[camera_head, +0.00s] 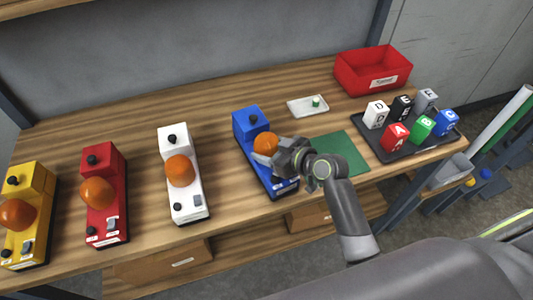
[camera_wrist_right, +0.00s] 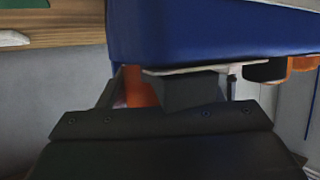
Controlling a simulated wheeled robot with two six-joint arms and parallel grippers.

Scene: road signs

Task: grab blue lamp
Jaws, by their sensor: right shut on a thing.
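The blue lamp (camera_head: 249,124) has a blue body, an orange dome and a black knob. It is on the wooden table, right of the white lamp. My right gripper (camera_head: 281,158) is at the dome's right side, shut on the lamp, and hides part of it. In the right wrist view, the lamp's blue body (camera_wrist_right: 210,32) fills the top, with the dark gripper (camera_wrist_right: 185,90) below it. The exact contact is hard to see. My left gripper is not in view.
White (camera_head: 183,200), red (camera_head: 105,216) and yellow (camera_head: 39,177) lamps stand to the left. A green mat (camera_head: 345,153), a black tray (camera_head: 447,143) of lettered blocks, a small white tray (camera_head: 300,107) and a red bin (camera_head: 353,80) are to the right. The table's back left is clear.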

